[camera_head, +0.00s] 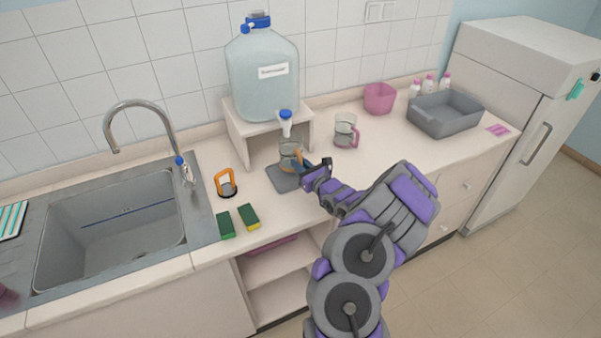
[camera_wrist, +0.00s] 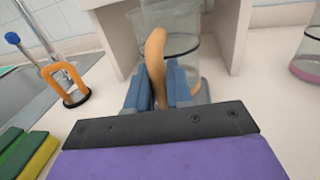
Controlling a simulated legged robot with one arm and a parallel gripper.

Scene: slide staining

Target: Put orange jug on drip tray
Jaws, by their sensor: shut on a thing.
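The orange jug (camera_head: 290,152) is a clear jug with an orange handle. It stands at the drip tray (camera_head: 279,180), a grey-blue mat in front of the white stand, below the tap of the big water bottle. My gripper (camera_head: 305,172) reaches it from the front right. In the wrist view, my gripper (camera_wrist: 160,90) is shut on the orange handle of the jug (camera_wrist: 182,45), with a blue finger on each side. The jug looks upright. Its base is mostly hidden by the fingers, so I cannot tell whether it touches the tray.
The water bottle (camera_head: 263,75) stands on the white stand (camera_head: 246,128). A pink-handled jug (camera_head: 345,130) is to the right. An orange-handled tool (camera_head: 226,184) and two sponges (camera_head: 249,216) lie left, beside the sink (camera_head: 110,230). A grey bin (camera_head: 445,115) is far right.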

